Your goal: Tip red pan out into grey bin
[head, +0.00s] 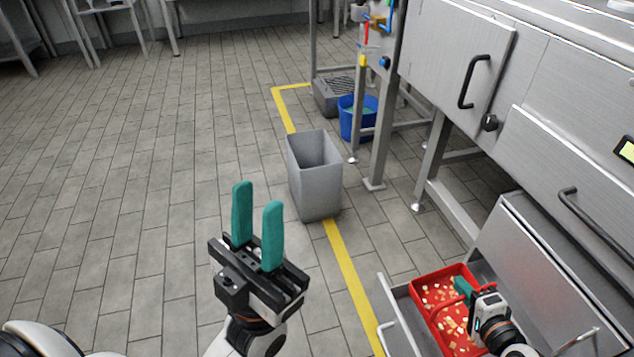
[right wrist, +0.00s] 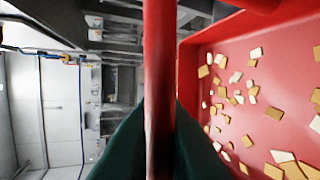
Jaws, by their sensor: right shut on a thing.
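The red pan (head: 437,272) sits in the open steel drawer at the lower right of the head view, with many small tan and white pieces on its floor. My right gripper (head: 464,289) is shut on a red bar of the pan. In the right wrist view this red bar (right wrist: 159,60) runs between the dark green fingers, with the pan floor (right wrist: 235,120) to its right. The grey bin (head: 315,185) stands upright on the floor near the middle of the head view. My left gripper (head: 257,196) is open and empty, in front of the bin in the picture.
The steel machine (head: 540,80) with door and drawer handles fills the right side. A blue bucket (head: 357,122) and a grey crate (head: 333,95) stand behind the bin. Yellow floor tape (head: 352,280) passes the bin. The tiled floor at left is clear.

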